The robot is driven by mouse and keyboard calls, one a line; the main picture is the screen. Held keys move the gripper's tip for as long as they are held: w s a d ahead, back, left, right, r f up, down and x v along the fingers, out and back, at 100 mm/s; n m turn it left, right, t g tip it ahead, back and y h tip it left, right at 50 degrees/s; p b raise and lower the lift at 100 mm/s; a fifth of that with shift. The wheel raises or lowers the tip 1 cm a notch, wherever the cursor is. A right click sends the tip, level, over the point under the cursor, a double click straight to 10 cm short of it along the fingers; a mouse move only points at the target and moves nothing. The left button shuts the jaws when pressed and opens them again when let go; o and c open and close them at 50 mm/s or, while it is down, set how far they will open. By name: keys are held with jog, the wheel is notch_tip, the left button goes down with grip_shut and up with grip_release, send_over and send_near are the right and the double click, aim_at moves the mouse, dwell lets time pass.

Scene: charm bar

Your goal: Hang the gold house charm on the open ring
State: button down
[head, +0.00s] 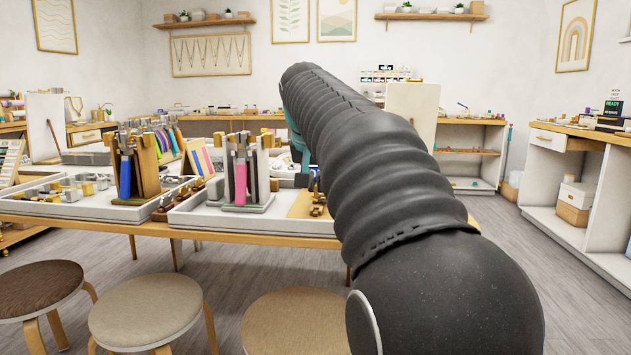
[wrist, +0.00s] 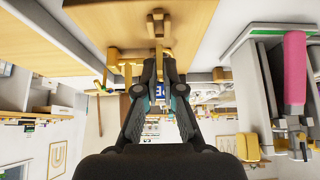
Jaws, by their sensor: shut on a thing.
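In the wrist view, which is upside down, my gripper (wrist: 159,62) has its fingertips close together around a small gold piece (wrist: 158,48), which I take to be the gold house charm; its house shape is not clear. More gold parts (wrist: 126,62) stand beside the fingertips, against a wooden board (wrist: 100,22). I cannot tell which part is the open ring, or whether the charm touches it. In the head view my arm hides the fingertips and the charm; small gold pieces (head: 318,205) show just left of the arm, on the wooden board (head: 301,206).
A stand with pink-handled pliers (head: 241,180) is left of the arm; the pliers also show in the wrist view (wrist: 294,70). Another stand with blue-handled pliers (head: 126,172) is farther left. White trays (head: 250,224) cover much of the bench. Stools (head: 146,308) stand in front.

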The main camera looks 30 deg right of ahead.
jog(key=shift+f+b, duration=0.5)
jog(key=shift+f, duration=1)
dwell(3.0)
jog(key=c, duration=1.2)
grip_release()
jog(key=shift+r, duration=0.1)
jog(key=shift+p+v, duration=1.55)
jog(key=shift+v, duration=1.3)
jog(key=shift+s, duration=0.1)
jog(key=v, duration=1.2)
jog(key=shift+a, duration=0.1)
